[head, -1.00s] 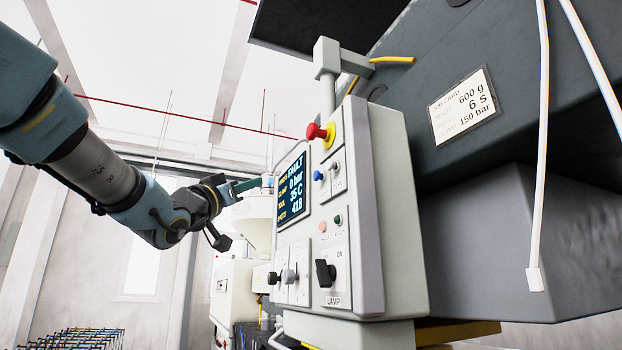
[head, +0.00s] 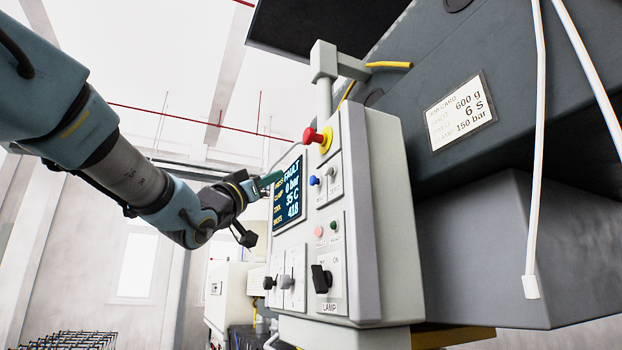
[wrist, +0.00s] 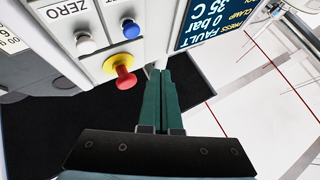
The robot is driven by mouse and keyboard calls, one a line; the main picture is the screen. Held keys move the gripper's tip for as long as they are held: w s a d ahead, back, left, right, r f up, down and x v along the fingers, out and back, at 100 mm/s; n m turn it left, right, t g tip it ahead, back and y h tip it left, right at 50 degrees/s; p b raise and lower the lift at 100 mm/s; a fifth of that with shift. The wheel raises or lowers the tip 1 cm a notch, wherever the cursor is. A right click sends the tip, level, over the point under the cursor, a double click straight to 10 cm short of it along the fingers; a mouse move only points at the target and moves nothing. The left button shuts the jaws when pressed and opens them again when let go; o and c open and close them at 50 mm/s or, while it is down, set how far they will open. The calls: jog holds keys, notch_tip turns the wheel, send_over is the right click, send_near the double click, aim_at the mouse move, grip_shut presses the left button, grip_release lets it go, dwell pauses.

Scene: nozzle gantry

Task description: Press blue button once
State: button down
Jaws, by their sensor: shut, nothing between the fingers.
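The blue button (head: 314,181) is a small round knob on the upper part of the grey control panel (head: 368,220), below the red emergency knob (head: 318,136) and right of the screen. In the wrist view the blue button (wrist: 130,29) is above the fingertips and to their left, beside a white button (wrist: 85,43). My gripper (head: 272,179) is near the screen's left edge in the head view, apart from the blue button. In the wrist view its green fingers (wrist: 160,72) are together and empty, just right of the red knob (wrist: 123,77).
The screen (head: 288,190) reads FAULT. White cables (head: 537,150) hang at right. Open room lies left of the panel.

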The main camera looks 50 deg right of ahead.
aim_at(314, 181)
jog(key=shift+s+d, duration=0.3)
jog(key=shift+d, duration=0.5)
jog(key=shift+s+d, duration=0.3)
jog(key=shift+d, duration=0.45)
jog(key=shift+s+d, duration=0.3)
jog(key=shift+d, duration=0.5)
jog(key=shift+s+d, duration=0.15)
jog(key=shift+d, duration=0.25)
jog(key=shift+s+d, duration=0.2)
jog(key=shift+d, duration=0.35)
dwell(1.1)
jog(key=shift+a+b, duration=0.1)
jog(key=shift+b, duration=0.2)
jog(key=shift+w+a+b, duration=0.3)
jog(key=shift+a+b, duration=0.1)
jog(key=shift+a, duration=0.4)
